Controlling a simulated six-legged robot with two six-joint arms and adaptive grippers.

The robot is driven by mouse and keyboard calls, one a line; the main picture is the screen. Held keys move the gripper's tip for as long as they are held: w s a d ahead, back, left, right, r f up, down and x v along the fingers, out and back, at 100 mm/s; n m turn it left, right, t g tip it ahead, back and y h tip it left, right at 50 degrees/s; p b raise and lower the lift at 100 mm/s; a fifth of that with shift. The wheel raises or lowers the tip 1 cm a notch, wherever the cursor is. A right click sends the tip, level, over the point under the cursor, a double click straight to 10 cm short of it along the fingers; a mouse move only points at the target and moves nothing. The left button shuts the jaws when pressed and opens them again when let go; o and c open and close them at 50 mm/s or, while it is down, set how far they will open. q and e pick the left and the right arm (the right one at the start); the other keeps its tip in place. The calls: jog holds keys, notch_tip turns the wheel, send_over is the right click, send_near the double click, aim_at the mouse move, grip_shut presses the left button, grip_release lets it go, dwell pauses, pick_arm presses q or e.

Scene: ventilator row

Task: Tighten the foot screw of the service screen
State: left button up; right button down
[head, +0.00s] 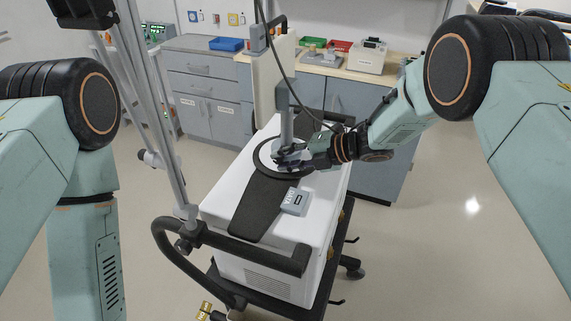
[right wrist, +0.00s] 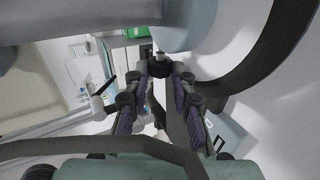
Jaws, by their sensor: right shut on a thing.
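The service screen (head: 272,80) stands edge-on on a grey post (head: 287,125) above the white cart top. The post rises from a round foot with a black ring (head: 262,160). My right gripper (head: 285,157) reaches in from the right, low against the foot of the post. In the right wrist view its two fingers (right wrist: 160,75) close around a small dark screw knob (right wrist: 160,60) beside the pale foot. The fingers hide part of the knob; its thread and how tight it sits do not show. My left arm shows at the left edge, but its gripper does not.
A small grey box (head: 294,201) lies on the cart top near the dark strip (head: 258,208). A black handle rail (head: 255,249) crosses the cart's front. A cable (head: 287,75) hangs beside the screen. Cabinets (head: 205,85) stand behind; floor on the right is clear.

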jog(key=shift+s+f, duration=0.25)
jog(key=c, duration=1.5)
grip_release()
jog(key=o, duration=0.3)
jog(key=shift+r, duration=0.15)
jog(key=shift+o, duration=0.4)
jog(key=shift+w, duration=0.1)
jog(key=shift+d+r, duration=0.35)
jog(key=shift+d, duration=0.2)
jog(key=v, duration=0.6)
jog(key=shift+s+d, duration=0.25)
jog(key=shift+s, duration=0.05)
jog(key=shift+r, duration=0.2)
